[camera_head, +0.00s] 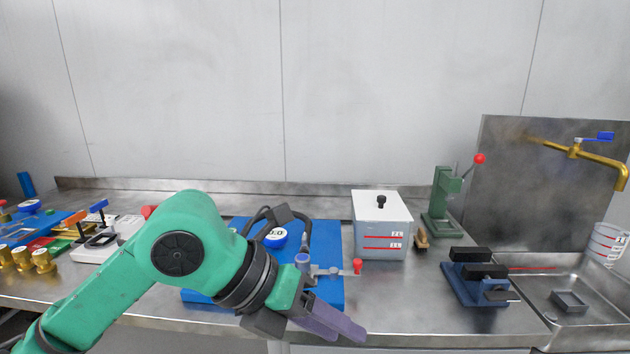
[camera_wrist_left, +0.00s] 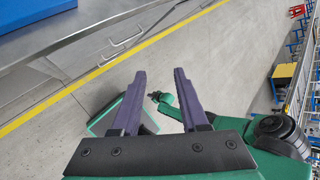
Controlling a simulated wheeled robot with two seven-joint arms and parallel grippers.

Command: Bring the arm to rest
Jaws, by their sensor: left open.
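My left arm (camera_head: 185,245) is green and comes in from the lower left in the head view, bent at a raised elbow. My left gripper (camera_head: 345,330) has purple fingers and points down to the right at the bench's front edge. In the left wrist view the two fingers of the left gripper (camera_wrist_left: 158,75) stand apart with nothing between them. Beyond them show the floor and green parts that look like my own body. My right gripper is not seen in the head view.
A blue board (camera_head: 330,292) with a gauge and valve fittings lies behind my left arm. Right of it stand a white lidded container (camera_head: 382,228), a green press (camera_head: 440,208), a blue vise-like block (camera_head: 475,280) and a sink (camera_head: 590,310) with a brass tap (camera_head: 590,155). Brass fittings (camera_head: 25,258) stand left.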

